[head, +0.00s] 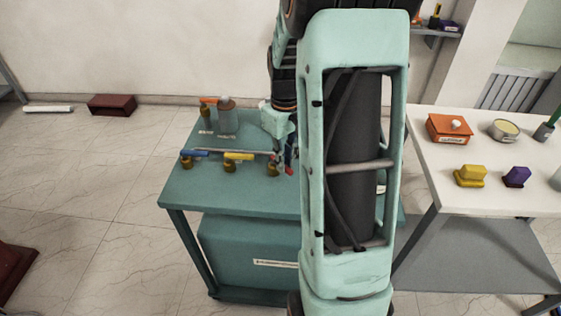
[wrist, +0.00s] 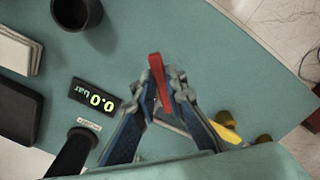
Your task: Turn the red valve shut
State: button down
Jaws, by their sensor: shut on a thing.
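The red valve handle (wrist: 157,68) sits between the fingers of my gripper (wrist: 163,85) in the wrist view. The gripper is shut on it, and the handle's end sticks out past the fingertips. In the head view a small part of the red handle (head: 289,169) shows beside my gripper (head: 282,160), next to my arm. Its brass valve body (head: 272,170) stands on the green table (head: 220,195), at the right end of a row of valves. In the head view the red handle points towards the front of the table, unlike the blue and yellow handles.
A blue-handled valve (head: 194,153) and a yellow-handled valve (head: 238,156) stand left of the red one. An orange-handled valve (head: 208,100) and a grey cylinder (head: 226,118) stand behind. A display (wrist: 95,97) reads 0.0 bar. A white table (head: 440,190) is at the right.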

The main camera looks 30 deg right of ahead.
jog(key=n, duration=0.1)
jog(key=d+n, duration=0.1)
jog(key=n, duration=0.1)
jog(key=w+d+n, duration=0.1)
jog(key=n, duration=0.1)
jog(key=shift+p, duration=0.4)
jog(key=shift+w+d+n+p, duration=0.2)
jog(key=shift+w+n, duration=0.05)
jog(key=shift+n, duration=0.7)
jog(key=shift+w+d+n+p, duration=0.2)
jog(key=shift+w+n, duration=0.05)
jog(key=shift+n, duration=0.7)
jog(key=c, duration=2)
grip_release()
jog(key=shift+o, duration=0.2)
jog(key=shift+r, duration=0.15)
notch_tip(320, 180, up, 12)
